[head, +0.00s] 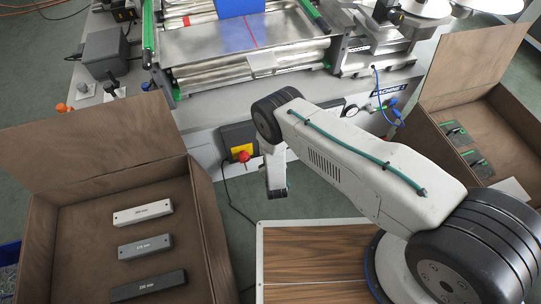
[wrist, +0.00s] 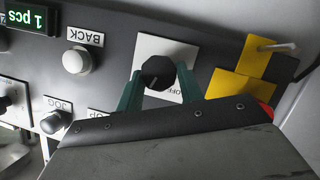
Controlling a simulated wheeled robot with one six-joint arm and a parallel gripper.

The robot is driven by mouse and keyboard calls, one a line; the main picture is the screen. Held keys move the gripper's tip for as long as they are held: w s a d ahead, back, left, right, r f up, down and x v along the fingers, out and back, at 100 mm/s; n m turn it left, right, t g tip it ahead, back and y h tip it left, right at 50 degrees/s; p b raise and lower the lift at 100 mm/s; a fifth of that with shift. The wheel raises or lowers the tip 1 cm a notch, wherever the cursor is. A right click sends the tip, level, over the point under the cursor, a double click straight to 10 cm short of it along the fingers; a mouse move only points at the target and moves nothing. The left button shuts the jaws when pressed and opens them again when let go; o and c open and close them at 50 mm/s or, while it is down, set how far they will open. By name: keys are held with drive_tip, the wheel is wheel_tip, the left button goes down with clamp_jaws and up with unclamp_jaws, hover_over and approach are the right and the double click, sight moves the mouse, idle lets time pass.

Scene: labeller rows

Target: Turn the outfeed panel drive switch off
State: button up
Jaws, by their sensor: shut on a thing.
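The drive switch is a black round knob (wrist: 156,70) on a white square plate (wrist: 178,45) in the wrist view. Part of an upside-down "OFF" label shows on the plate below the knob. My gripper (wrist: 159,78) has its two green fingers on the left and right sides of the knob, shut on it. A faint light mark shows on the knob, but its exact setting is hard to read. The lower part of the plate is hidden by my gripper. In the head view my arm hides the fingers and the switch.
A white BACK button (wrist: 76,60), a JOG button (wrist: 52,122) and a "1 pcs" display (wrist: 24,18) sit left of the switch. Yellow plates (wrist: 243,84) are close on its right. Brown boxes stand left (head: 215,235) and right (head: 455,95) of my arm.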

drive_tip(key=n+t+h, duration=0.1)
drive_tip(key=n, duration=0.2)
drive_tip(key=n+t+h, duration=0.1)
drive_tip(key=n, duration=0.2)
drive_tip(key=f+n+t+h, duration=0.1)
drive_tip(key=n+t, duration=0.1)
drive_tip(key=n, duration=0.2)
drive_tip(key=shift+s+a, duration=0.1)
drive_tip(key=shift+a, duration=0.25)
idle(0.4)
drive_tip(key=o, duration=1)
drive_tip(key=s, duration=0.7)
drive_tip(key=shift+s+a, duration=0.4)
